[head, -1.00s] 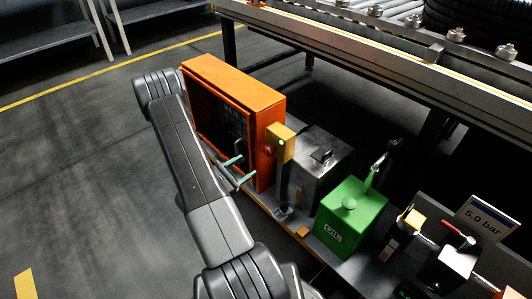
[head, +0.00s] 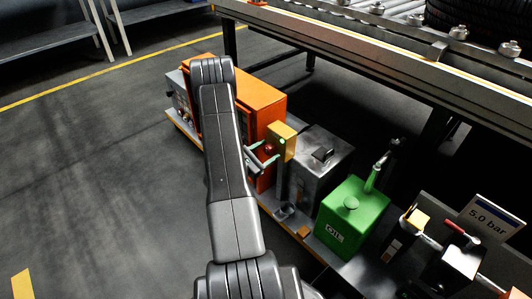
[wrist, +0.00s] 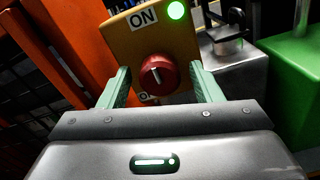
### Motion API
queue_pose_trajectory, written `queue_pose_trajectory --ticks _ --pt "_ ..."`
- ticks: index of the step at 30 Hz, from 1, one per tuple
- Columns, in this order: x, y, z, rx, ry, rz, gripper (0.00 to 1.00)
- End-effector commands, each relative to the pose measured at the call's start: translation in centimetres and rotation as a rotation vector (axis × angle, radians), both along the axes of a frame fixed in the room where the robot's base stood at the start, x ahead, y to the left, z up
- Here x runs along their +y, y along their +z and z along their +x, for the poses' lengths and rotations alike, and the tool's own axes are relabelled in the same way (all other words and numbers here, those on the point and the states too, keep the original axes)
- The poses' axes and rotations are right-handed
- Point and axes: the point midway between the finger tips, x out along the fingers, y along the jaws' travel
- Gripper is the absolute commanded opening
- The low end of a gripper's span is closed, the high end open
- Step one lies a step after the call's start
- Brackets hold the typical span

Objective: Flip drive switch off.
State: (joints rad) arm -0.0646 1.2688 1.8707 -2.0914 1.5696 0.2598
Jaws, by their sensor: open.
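The drive switch is a yellow box (head: 283,143) on a post beside the orange cabinet. In the wrist view its red round knob (wrist: 158,75) has a pale pointer line tilted slightly off vertical. An "ON" label (wrist: 143,17) and a lit green lamp (wrist: 176,10) are above the knob. A lower label is partly hidden by the knob and my gripper. My gripper (wrist: 161,88) is open, its green fingers on either side of the knob and apart from it. In the head view my gripper (head: 262,158) is close in front of the box, partly hidden by my arm.
The orange cabinet (head: 262,100) stands left of the switch. A grey metal tank (head: 318,155) and a green oil can (head: 350,215) stand to its right. A 5.0 bar sign (head: 486,219) is farther right. The conveyor frame (head: 400,65) runs above and behind. Floor at left is clear.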

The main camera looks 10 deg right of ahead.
Motion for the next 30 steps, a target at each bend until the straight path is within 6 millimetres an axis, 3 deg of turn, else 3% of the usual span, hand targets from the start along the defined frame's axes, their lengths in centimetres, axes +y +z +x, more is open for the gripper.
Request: queue_pose_trajectory --ticks 4,11,20,30 --pt "0.02 0.01 -0.01 0.000 0.000 0.000 0.57" --pt "0.04 0.00 -0.01 0.000 0.000 0.000 0.14" --pt "0.04 0.02 -0.02 0.028 0.000 -0.018 0.14" --pt "0.05 0.07 -0.02 0.203 0.000 -0.135 0.14"
